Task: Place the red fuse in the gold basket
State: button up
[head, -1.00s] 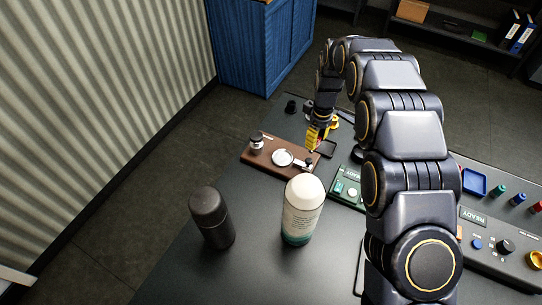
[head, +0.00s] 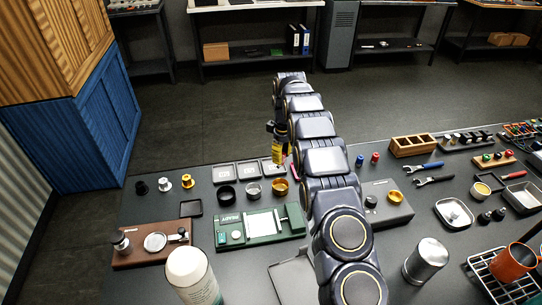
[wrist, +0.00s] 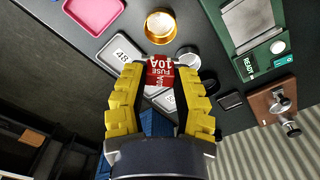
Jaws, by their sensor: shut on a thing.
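My gripper (head: 279,158) has yellow fingers and is shut on the red fuse (wrist: 160,75). The fuse is marked "10A FUSE" in the wrist view; in the head view I cannot make it out clearly. The gold basket (head: 280,187) is a small round cup on the table, at the right end of a row with a grey basket (head: 253,189) and a black basket (head: 226,193). The gold basket also shows in the wrist view (wrist: 160,27), open and looking empty, beyond the fingertips. The fuse is held above the table, apart from the basket.
Grey numbered trays (head: 223,173) lie behind the baskets, with a pink tray (wrist: 96,12) beside them. A green READY fixture (head: 261,228) stands in front. A brown board (head: 152,243) is at left; a white bottle (head: 192,275) stands at the front.

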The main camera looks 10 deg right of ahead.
aim_at(281, 180)
jog(key=shift+f, duration=5.35)
jog(key=o, duration=0.8)
jog(key=shift+o, duration=0.2)
jog(key=shift+r, duration=0.1)
jog(key=shift+r, duration=3.45)
